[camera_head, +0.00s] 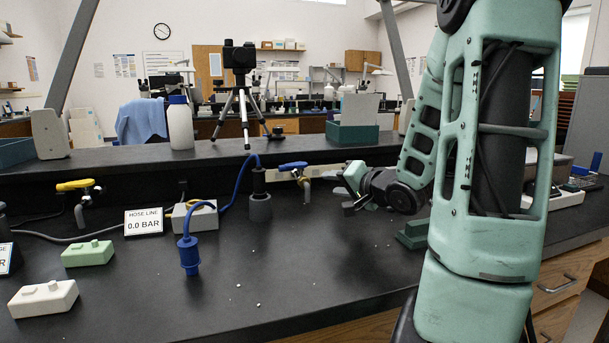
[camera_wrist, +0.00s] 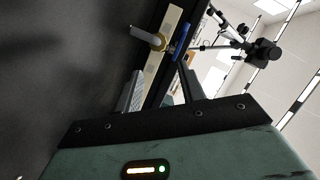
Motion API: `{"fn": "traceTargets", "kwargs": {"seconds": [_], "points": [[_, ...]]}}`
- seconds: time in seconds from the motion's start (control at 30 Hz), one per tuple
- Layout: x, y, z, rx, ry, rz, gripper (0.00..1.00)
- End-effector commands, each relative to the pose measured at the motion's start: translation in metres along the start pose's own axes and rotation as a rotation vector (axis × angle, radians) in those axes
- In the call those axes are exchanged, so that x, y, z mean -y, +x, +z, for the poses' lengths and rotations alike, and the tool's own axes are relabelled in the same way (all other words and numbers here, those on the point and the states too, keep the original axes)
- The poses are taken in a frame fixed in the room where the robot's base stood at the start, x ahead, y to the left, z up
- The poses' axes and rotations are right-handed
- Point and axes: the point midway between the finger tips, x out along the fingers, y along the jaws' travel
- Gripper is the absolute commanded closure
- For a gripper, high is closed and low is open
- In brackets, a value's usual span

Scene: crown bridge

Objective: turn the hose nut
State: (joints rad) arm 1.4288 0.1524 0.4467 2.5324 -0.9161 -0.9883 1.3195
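A blue hose (camera_head: 238,185) loops over the black bench. One end runs to a blue cylindrical fitting (camera_head: 189,257) standing on the bench, the other to a grey cylinder (camera_head: 260,207) with a dark top. I cannot tell which part is the hose nut.
A yellow-levered tap (camera_head: 77,185), a sign reading HOSE LINE 0.0 BAR (camera_head: 144,221), a green block (camera_head: 87,254) and a white block (camera_head: 43,298) are at left. A tripod (camera_head: 240,105) and white bottle (camera_head: 180,125) stand behind. The front middle bench is mostly clear.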

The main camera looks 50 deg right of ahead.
Motion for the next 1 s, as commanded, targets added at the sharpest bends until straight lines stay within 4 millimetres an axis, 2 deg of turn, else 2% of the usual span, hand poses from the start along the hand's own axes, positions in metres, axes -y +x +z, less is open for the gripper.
{"fn": "traceTargets", "kwargs": {"seconds": [0.03,0.4,0.47,0.7,0.9,1.0], "points": [[0.006,0.001,-0.003,0.004,0.007,-0.001,0.60],[0.004,0.019,0.001,0.004,0.004,0.013,0.60],[-0.004,0.036,0.005,0.002,-0.005,0.008,0.60],[-0.004,0.086,0.005,0.001,-0.003,0.008,0.60],[-0.004,0.118,0.005,0.000,-0.003,0.009,0.60],[-0.004,0.128,0.004,0.000,-0.003,0.010,0.60]]}}
